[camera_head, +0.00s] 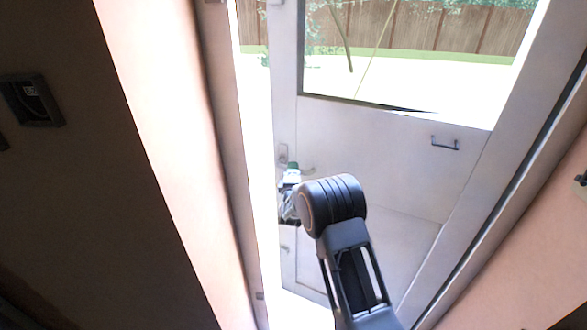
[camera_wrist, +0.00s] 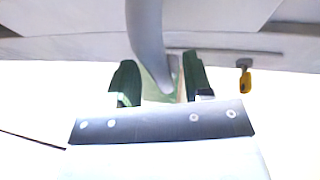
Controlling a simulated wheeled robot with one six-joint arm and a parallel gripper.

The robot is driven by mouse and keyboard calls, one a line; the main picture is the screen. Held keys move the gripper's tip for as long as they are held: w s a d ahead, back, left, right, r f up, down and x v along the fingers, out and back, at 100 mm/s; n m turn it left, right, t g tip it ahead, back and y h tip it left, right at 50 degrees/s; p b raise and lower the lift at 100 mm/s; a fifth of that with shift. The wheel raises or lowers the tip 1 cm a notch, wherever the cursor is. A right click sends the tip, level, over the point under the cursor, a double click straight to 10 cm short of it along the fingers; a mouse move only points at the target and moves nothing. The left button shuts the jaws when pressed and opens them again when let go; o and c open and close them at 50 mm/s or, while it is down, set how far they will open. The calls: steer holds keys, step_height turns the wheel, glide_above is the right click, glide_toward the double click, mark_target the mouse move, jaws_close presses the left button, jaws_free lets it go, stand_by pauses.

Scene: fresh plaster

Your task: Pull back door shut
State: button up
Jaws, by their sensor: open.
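The back door (camera_head: 385,155) is white with a large window in its upper part. It stands ajar, with a bright gap between its left edge and the frame. A lever handle (camera_head: 308,171) is on its left side, partly hidden by my gripper (camera_head: 291,178). In the wrist view, my gripper (camera_wrist: 159,64) is open, with one dark green finger on each side of the grey handle (camera_wrist: 146,35). I cannot tell whether either finger touches it. A yellow key or tag (camera_wrist: 245,80) hangs from the door to the right of the handle.
The door frame's left post (camera_head: 222,110) stands beside a pink wall (camera_head: 165,120). A dark framed fixture (camera_head: 31,100) is on the dark wall at left. A wooden fence (camera_head: 440,25) shows outside.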

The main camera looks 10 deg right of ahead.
steer(key=shift+w+d+r, duration=0.1)
steer(key=shift+w+d, duration=0.1)
steer(key=shift+w, duration=0.45)
steer(key=shift+c, duration=0.4)
jaws_close()
